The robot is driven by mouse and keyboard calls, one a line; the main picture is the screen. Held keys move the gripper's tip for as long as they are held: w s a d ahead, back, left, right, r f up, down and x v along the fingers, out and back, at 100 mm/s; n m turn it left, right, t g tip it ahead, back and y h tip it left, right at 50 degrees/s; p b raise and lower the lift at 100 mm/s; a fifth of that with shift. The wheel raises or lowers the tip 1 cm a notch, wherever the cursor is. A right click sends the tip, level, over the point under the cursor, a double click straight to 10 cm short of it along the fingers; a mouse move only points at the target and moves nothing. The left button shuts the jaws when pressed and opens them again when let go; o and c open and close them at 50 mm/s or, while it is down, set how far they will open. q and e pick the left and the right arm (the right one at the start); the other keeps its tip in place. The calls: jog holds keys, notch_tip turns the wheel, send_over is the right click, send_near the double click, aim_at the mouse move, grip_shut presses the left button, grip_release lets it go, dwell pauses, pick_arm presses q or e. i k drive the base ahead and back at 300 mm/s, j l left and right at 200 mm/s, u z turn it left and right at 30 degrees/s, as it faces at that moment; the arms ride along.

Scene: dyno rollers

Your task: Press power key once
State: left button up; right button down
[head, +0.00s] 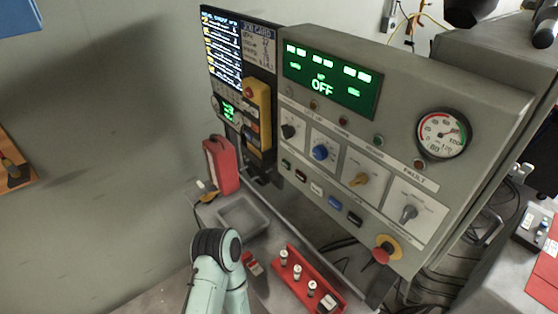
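A grey control panel (400,130) fills the middle and right of the head view. A teal link of my arm with a dark joint shows at the bottom, left of the panel. Neither gripper is in view.
Knobs, a round gauge (440,134) and a red emergency-stop button (381,256) are on the panel. A yellow handheld unit (258,112) is at its left. Below stand a red case (221,165), a grey tray (243,219) and a red rack (307,283) with several small cylinders.

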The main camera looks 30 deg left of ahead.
aim_at(286, 165)
jog(key=j, duration=0.45)
jog(key=k+j+z, duration=0.1)
jog(key=j, duration=0.3)
jog(key=k+j, duration=0.15)
jog(key=j, duration=0.75)
jog(key=k+j+z, duration=0.1)
jog(key=j, duration=0.3)
jog(key=k, duration=0.05)
